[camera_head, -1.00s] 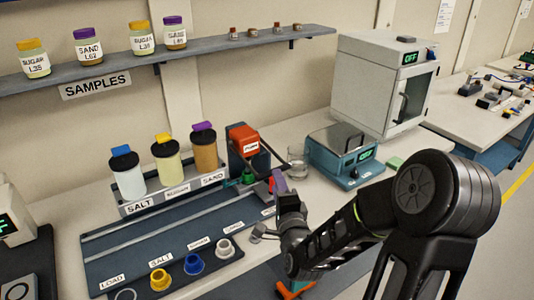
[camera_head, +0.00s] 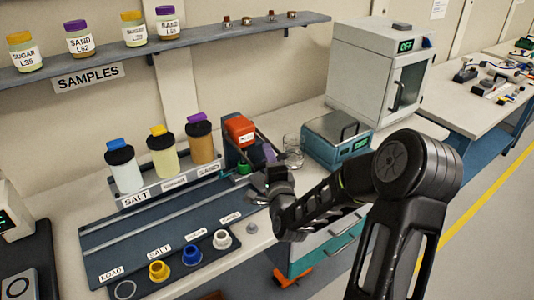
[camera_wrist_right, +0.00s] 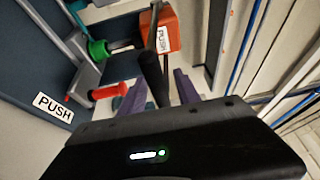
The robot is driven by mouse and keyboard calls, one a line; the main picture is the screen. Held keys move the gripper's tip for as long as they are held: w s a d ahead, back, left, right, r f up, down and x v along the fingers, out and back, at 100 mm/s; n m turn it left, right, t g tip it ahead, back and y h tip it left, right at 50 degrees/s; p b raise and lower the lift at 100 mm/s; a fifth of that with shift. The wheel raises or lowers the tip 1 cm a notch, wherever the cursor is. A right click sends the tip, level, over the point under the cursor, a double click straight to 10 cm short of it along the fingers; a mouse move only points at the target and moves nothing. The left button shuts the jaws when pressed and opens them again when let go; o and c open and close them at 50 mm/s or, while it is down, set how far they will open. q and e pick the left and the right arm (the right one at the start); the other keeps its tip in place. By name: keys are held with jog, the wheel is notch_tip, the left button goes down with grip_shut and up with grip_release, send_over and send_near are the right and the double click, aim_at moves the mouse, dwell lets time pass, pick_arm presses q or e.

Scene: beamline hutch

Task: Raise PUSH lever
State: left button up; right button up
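The PUSH station has a red-orange box (camera_head: 239,130) with a white PUSH label; it also shows at the top of the right wrist view (camera_wrist_right: 172,30). In that view, the PUSH lever (camera_wrist_right: 151,62), a thin rod with a black grip, runs down from beside the box. My right gripper (camera_head: 268,158) is at the station, right of and below the box. Its purple fingers (camera_wrist_right: 157,90) stand apart, with the black grip between them. Whether they touch it is not clear. The lever is largely hidden in the head view. My left gripper is out of view.
A green knob (camera_wrist_right: 98,50) and a red cylinder (camera_wrist_right: 110,90) are close to the fingers. Three hoppers, including the SAND one (camera_head: 200,143), stand left of the station. A glass beaker (camera_head: 293,150) and a teal balance (camera_head: 337,138) are on the right.

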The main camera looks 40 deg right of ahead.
jog(key=shift+w+d, duration=0.2)
jog(key=shift+w, duration=0.35)
grip_shut()
dwell(1.1)
